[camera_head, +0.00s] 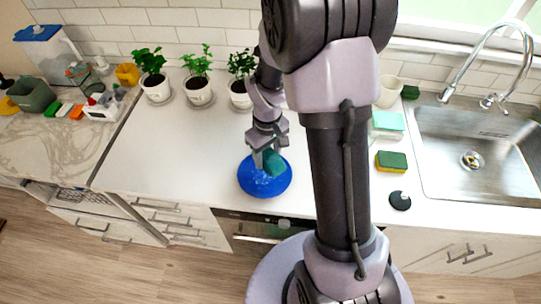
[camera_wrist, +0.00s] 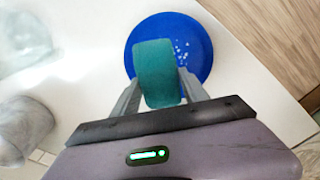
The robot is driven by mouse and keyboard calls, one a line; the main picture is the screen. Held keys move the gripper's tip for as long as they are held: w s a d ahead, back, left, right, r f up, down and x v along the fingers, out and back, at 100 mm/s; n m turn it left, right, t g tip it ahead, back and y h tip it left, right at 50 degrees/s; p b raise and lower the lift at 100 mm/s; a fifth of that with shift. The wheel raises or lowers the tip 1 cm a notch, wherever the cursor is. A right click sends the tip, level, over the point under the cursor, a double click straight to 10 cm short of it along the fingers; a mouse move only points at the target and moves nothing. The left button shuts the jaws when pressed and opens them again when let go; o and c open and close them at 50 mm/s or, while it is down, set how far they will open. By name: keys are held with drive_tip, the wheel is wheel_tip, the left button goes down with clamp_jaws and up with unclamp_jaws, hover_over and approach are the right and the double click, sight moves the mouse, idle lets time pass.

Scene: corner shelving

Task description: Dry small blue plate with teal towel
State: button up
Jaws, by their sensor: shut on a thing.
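The small blue plate (camera_head: 262,186) lies on the white counter near its front edge. In the wrist view the blue plate (camera_wrist: 196,52) shows several pale specks, perhaps water drops, right of the towel. My gripper (camera_head: 266,160) is over the plate and shut on the teal towel (camera_head: 275,163). In the wrist view the teal towel (camera_wrist: 157,72) sits between the two fingers of my gripper (camera_wrist: 160,88) and covers part of the plate. I cannot tell for sure whether the towel touches the plate.
Several potted plants (camera_head: 198,91) stand along the back wall. A green and yellow sponge (camera_head: 391,161), a black round item (camera_head: 400,200) and a sink (camera_head: 470,150) are to the right. The counter left of the plate (camera_head: 165,150) is clear.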

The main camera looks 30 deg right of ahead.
sight(268, 155)
drive_tip(key=shift+r+p, duration=1)
drive_tip(key=shift+r, duration=0.6)
